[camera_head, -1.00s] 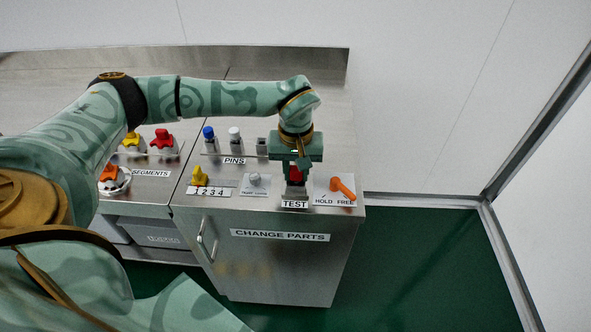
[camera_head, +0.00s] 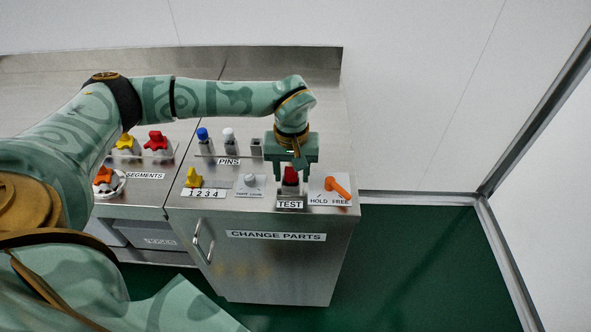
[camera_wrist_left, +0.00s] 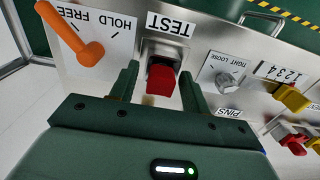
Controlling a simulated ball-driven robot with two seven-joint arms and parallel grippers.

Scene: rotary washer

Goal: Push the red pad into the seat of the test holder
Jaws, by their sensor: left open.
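The red pad (camera_head: 290,177) stands at the test holder (camera_head: 290,193), behind the TEST label on the cabinet's top. In the left wrist view the red pad (camera_wrist_left: 161,80) shows between my open fingers, in front of the metal holder (camera_wrist_left: 163,50). I cannot tell how deep it sits in the seat. My left gripper (camera_head: 291,166) points down over the pad with its fingers apart, one on each side. In the left wrist view the left gripper (camera_wrist_left: 160,84) shows a gap beside the pad. My right gripper is not in view.
The orange HOLD/FREE lever (camera_head: 337,187) stands close to the right of the holder. The grey TIGHT/LOOSE knob (camera_head: 250,180) and a yellow pointer (camera_head: 193,178) are to its left. The cabinet's front edge is close.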

